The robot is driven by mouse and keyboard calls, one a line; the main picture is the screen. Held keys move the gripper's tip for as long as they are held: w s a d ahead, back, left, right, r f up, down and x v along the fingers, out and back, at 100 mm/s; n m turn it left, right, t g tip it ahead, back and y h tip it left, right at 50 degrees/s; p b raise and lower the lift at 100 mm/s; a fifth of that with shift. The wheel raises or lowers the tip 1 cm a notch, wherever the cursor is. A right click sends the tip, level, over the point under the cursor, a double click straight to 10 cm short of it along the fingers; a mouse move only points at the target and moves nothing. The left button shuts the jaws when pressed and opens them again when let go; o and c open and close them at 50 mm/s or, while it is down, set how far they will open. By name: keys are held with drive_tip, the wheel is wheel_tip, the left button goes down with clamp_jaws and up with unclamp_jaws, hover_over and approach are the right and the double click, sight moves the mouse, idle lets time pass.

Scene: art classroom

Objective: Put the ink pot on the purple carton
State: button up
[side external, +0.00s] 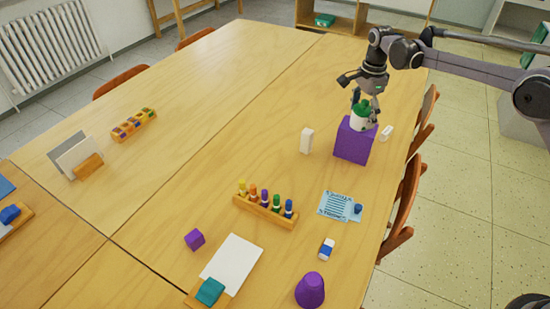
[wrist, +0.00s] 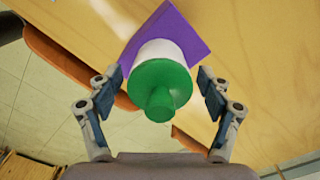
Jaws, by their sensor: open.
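The ink pot (side external: 360,117) is white with a green cap and stands upright on top of the purple carton (side external: 354,143). In the wrist view the ink pot (wrist: 160,86) sits between my fingers with its green cap facing the camera, and a corner of the purple carton (wrist: 185,28) shows behind it. My gripper (side external: 362,98) is above and around the cap. In the wrist view my gripper (wrist: 161,88) is open, with a gap between each finger and the pot.
A white block (side external: 307,141) stands left of the carton, and a small white item (side external: 386,132) lies right of it. The table behind the carton is clear.

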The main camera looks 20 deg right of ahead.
wheel_tip(320, 180, up, 12)
drive_tip(key=shift+s+r, duration=0.1)
drive_tip(key=shift+r, duration=0.05)
drive_tip(key=s+d+r+n+t, duration=0.1)
drive_tip(key=s+r+n+t, duration=0.1)
drive_tip(key=s+r+n, duration=0.35)
drive_tip(key=s+d+r+n+t, duration=0.1)
drive_tip(key=s+r+n+t, duration=0.15)
drive_tip(key=s, duration=0.65)
drive_tip(key=s+f+n+t, duration=0.1)
drive_tip(key=s+f+n, duration=0.4)
drive_tip(key=s, duration=0.4)
drive_tip(key=s+f+n+t, duration=0.1)
drive_tip(key=s+f+n, duration=0.4)
drive_tip(key=s, duration=0.5)
drive_tip(key=shift+d+t, duration=0.35)
drive_tip(key=shift+d, duration=0.1)
